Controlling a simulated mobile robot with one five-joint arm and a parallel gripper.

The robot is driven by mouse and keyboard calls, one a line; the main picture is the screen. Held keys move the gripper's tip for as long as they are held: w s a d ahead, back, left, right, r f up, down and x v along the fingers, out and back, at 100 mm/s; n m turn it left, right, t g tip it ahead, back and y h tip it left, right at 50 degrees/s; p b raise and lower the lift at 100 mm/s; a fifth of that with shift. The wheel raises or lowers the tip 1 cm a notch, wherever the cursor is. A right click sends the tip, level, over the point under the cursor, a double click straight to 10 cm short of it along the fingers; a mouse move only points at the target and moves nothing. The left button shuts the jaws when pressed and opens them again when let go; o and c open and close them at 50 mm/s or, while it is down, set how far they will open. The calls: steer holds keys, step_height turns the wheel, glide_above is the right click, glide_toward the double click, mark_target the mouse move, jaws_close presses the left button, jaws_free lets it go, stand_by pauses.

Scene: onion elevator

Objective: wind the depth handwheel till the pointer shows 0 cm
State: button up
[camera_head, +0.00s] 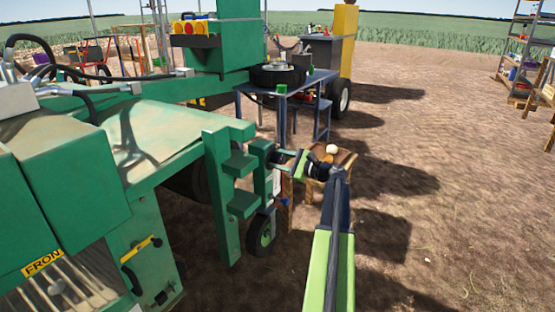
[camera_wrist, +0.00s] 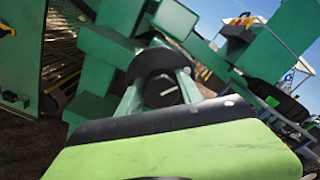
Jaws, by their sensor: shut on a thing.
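My gripper (camera_head: 296,162) reaches from the right to the green bracket (camera_head: 243,165) on the machine's side. In the wrist view my gripper (camera_wrist: 160,85) has one finger on each side of a dark round part with a short white mark, which looks like the depth handwheel (camera_wrist: 158,62). The gripper is shut on it. In the head view the handwheel is small and mostly hidden by the bracket and my gripper. A thin red and white strip (camera_head: 277,184) below it may be the depth scale. I cannot make out a pointer or its reading.
The green machine (camera_head: 150,140) fills the left, with a small wheel (camera_head: 262,234) below the bracket. A low wooden stand (camera_head: 345,160) with a pale round object is just behind my gripper. A blue table (camera_head: 318,78) stands farther back. Open dirt lies to the right.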

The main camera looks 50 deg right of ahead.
steer(key=n, duration=0.5)
steer(key=shift+s+f+n, duration=0.1)
steer(key=shift+n, duration=0.6)
steer(key=o, duration=1.4)
steer(key=shift+c, duration=0.2)
steer(key=v, duration=1.7)
steer(key=shift+s, duration=0.2)
